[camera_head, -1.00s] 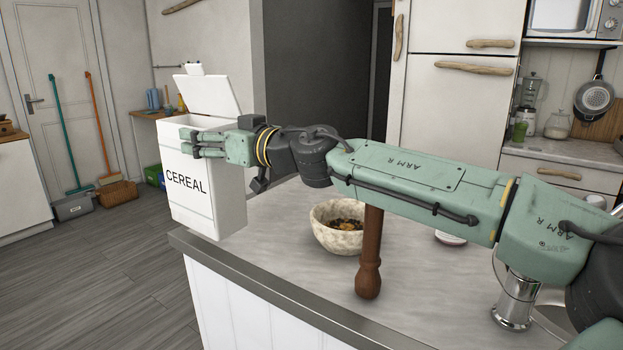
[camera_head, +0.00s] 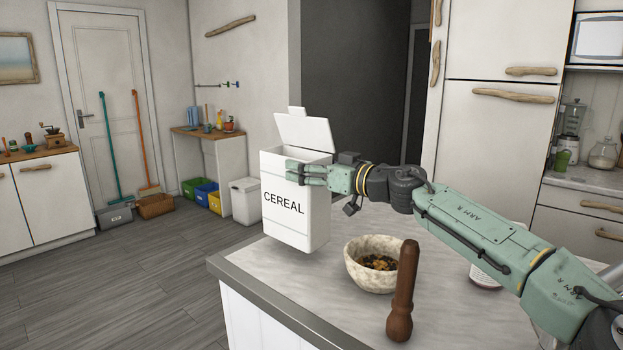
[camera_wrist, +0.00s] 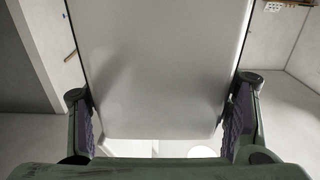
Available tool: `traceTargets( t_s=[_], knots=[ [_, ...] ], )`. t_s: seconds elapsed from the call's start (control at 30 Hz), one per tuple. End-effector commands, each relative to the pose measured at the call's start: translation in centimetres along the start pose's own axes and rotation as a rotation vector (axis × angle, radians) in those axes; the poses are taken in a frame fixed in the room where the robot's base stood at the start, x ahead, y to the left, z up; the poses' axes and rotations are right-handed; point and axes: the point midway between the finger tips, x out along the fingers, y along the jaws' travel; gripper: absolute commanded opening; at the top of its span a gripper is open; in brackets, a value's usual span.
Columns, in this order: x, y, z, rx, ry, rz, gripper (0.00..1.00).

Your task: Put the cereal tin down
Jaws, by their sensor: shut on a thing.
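The white cereal tin (camera_head: 288,211) is upright with its lid (camera_head: 305,130) tilted open. It is at the far left corner of the counter (camera_head: 275,279), and I cannot tell whether its base touches the top. My gripper (camera_head: 300,172) is shut on the tin, its fingers around the upper part from the right. In the wrist view the tin's pale wall (camera_wrist: 158,70) fills the middle, between the two finger pads of my gripper (camera_wrist: 165,115).
A speckled bowl (camera_head: 362,264) with food in it stands right of the tin. A white container (camera_head: 487,275) is partly hidden behind my arm. Counter near the front left is clear.

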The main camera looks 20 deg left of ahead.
Motion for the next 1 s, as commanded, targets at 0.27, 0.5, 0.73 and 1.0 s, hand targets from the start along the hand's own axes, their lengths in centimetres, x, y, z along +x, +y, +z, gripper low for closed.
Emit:
traceTargets(
  t_s=[0.27, 0.5, 0.73, 1.0],
  knots=[
    [-0.1, 0.7, 1.1, 0.002, 0.002, 0.002, 0.09],
    [-0.1, 0.8, 3.0, 0.002, 0.003, 0.003, 0.09],
    [-0.1, 0.7, 3.4, -0.001, 0.002, 0.003, 0.09],
    [-0.1, 0.7, 4.0, 0.000, 0.001, 0.003, 0.71]
  ],
)
